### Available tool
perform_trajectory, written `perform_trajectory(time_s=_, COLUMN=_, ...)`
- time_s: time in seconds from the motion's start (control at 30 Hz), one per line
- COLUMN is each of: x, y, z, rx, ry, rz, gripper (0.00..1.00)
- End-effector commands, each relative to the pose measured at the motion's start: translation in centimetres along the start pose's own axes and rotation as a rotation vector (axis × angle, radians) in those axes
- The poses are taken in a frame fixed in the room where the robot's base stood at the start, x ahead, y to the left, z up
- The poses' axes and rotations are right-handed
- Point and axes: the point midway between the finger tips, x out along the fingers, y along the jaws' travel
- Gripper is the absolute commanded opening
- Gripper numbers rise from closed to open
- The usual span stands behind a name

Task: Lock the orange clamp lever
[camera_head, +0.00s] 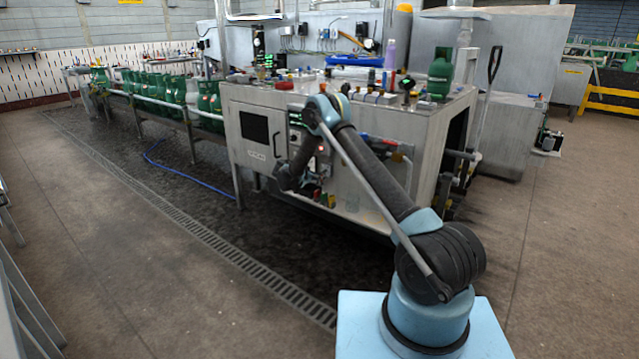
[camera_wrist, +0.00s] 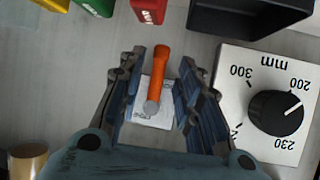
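The orange clamp lever (camera_wrist: 158,75) shows in the wrist view on a small white plate (camera_wrist: 155,115) fixed to the grey panel. It points up in the picture, and its rounded grey end is at the bottom. My gripper (camera_wrist: 167,70) is open, with one finger on each side of the lever and a visible gap to each. I cannot tell how deep the fingers reach around it. In the head view my arm reaches to the front of the grey machine cabinet (camera_head: 250,170); the lever and fingertips cannot be made out there.
A black dial (camera_wrist: 277,112) on a white mm scale is close right of my gripper. A black box (camera_wrist: 250,15) is above it. Red (camera_wrist: 149,10), green (camera_wrist: 97,6) and yellow (camera_wrist: 54,4) parts are at upper left. A tan cylinder (camera_wrist: 27,160) is at lower left. Open floor (camera_head: 100,240) lies left.

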Motion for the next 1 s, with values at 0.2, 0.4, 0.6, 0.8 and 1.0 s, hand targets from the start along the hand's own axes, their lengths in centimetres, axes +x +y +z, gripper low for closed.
perform_trajectory(time_s=0.2, x=-4.0, y=-0.1, z=0.1, rx=-0.001, ry=0.0, rz=-0.003, gripper=0.32)
perform_trajectory(time_s=0.4, x=-7.7, y=-0.1, z=0.1, rx=-0.002, ry=-0.001, rz=-0.003, gripper=0.32)
perform_trajectory(time_s=0.6, x=-10.1, y=-0.1, z=0.1, rx=-0.001, ry=-0.001, rz=-0.002, gripper=0.32)
perform_trajectory(time_s=0.8, x=-10.8, y=-0.1, z=0.1, rx=0.0, ry=-0.001, rz=-0.001, gripper=0.32)
perform_trajectory(time_s=1.0, x=-10.9, y=-0.1, z=0.1, rx=0.0, ry=-0.001, rz=-0.001, gripper=0.32)
